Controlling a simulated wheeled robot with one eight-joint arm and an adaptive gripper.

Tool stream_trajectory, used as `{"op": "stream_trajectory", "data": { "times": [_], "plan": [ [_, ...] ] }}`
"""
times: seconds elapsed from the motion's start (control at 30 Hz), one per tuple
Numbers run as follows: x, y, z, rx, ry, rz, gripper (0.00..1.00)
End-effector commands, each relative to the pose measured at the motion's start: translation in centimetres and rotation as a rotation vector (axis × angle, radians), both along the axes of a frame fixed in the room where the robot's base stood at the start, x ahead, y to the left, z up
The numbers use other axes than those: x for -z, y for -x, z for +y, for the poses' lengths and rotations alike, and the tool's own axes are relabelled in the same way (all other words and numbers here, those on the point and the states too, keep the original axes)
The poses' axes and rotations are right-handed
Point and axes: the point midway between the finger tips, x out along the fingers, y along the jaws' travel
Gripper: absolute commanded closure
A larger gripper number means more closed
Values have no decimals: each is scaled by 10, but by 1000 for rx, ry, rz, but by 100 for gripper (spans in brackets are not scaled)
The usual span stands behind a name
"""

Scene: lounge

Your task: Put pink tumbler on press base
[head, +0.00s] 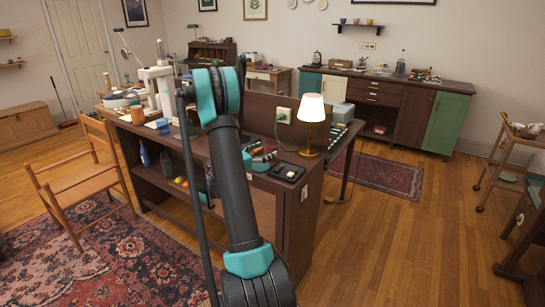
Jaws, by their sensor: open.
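A pinkish-brown tumbler (137,115) stands upright near the left end of the dark wooden workbench. A white press with an upright column (158,84) stands behind it and to the right; its base is partly hidden by the things in front, and I cannot make out its edges. My arm rises through the middle of the view and bends down behind itself. My gripper (206,196) shows only as a small dark and teal part left of the arm, in front of the bench's shelf opening. It is open, to the right of and lower in the picture than the tumbler, and apart from it.
A blue cup (163,126) stands right of the tumbler. A lit lamp (312,122) and black tray (287,172) occupy the bench's right end. Bottles stand on the shelf below. A wooden chair (82,178) is left of the bench.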

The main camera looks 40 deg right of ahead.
Motion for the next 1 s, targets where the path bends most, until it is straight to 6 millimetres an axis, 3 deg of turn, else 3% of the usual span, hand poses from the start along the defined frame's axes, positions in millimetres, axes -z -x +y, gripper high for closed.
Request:
{"op": "stream_trajectory", "data": {
  "times": [0.3, 0.57, 1.0],
  "plan": [
    [-5, -7, -42, 2, 0, 0, 18],
    [-5, -8, -46, 0, 0, 0, 18],
    [-5, -8, -46, 0, 0, 0, 71]
  ]
}}
